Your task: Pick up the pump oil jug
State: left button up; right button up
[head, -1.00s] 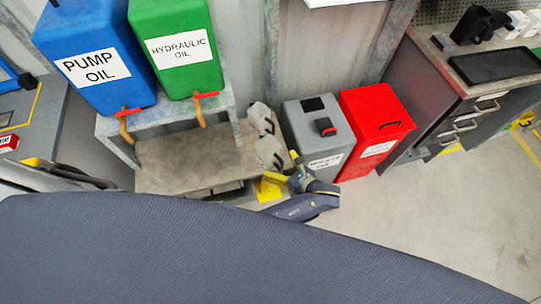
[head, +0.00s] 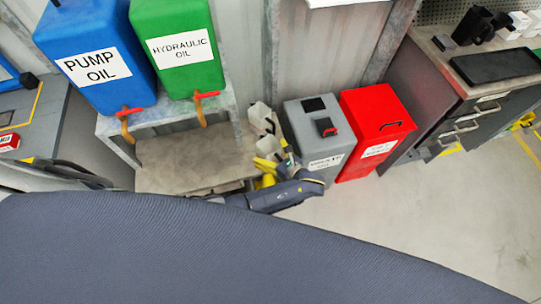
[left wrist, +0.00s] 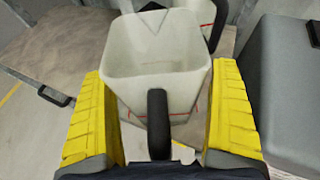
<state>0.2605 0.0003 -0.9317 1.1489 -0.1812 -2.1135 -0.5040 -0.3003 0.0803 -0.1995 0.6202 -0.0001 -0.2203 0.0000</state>
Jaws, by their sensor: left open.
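Two whitish open-topped jugs with dark handles stand one behind the other at the right end of the low bench. The far jug (head: 262,118) is clear in the head view; the near jug (head: 268,145) is partly covered by my left gripper (head: 268,170). In the left wrist view the near jug (left wrist: 157,80) sits between the yellow fingers of my left gripper (left wrist: 160,115), its black handle (left wrist: 158,125) pointing toward my palm. The fingers are open, one on each side of it. No readable label shows on either jug. My right gripper is not in view.
A blue pump oil tank (head: 90,60) and a green hydraulic oil tank (head: 175,45) with taps stand on a shelf above the bench (head: 190,160). A grey bin (head: 318,140) and a red bin (head: 375,130) stand close right of the jugs.

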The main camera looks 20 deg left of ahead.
pick_arm(q)
jog(key=c, duration=1.3)
jog(key=shift+c, duration=0.2)
